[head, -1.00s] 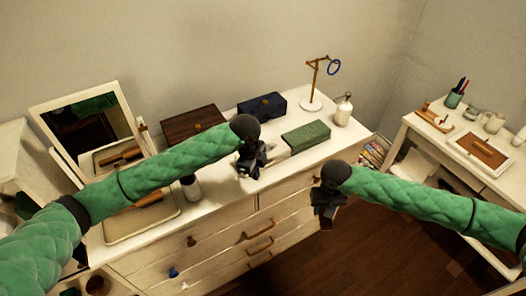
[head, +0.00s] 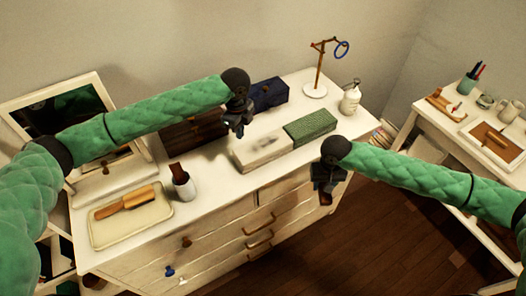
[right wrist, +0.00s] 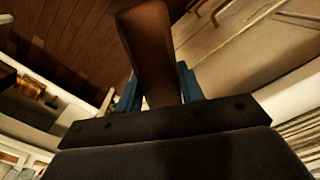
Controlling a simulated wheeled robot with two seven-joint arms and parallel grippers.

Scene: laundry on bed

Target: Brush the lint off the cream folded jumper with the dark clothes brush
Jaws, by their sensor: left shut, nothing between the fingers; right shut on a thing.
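The cream folded jumper (head: 258,155) lies on the white dresser top, left of a green folded garment. A grey smudge of lint shows on its top. My left gripper (head: 237,129) is shut and empty, over the back left end of the jumper. My right gripper (head: 326,188) is off the dresser's front edge, right of the jumper. It is shut on a dark brown thing, likely the clothes brush (right wrist: 150,45), which stands up between the blue fingers in the right wrist view. Its bristles cannot be made out.
The green garment (head: 310,126) sits beside the jumper. A side table (head: 425,118) stands right.

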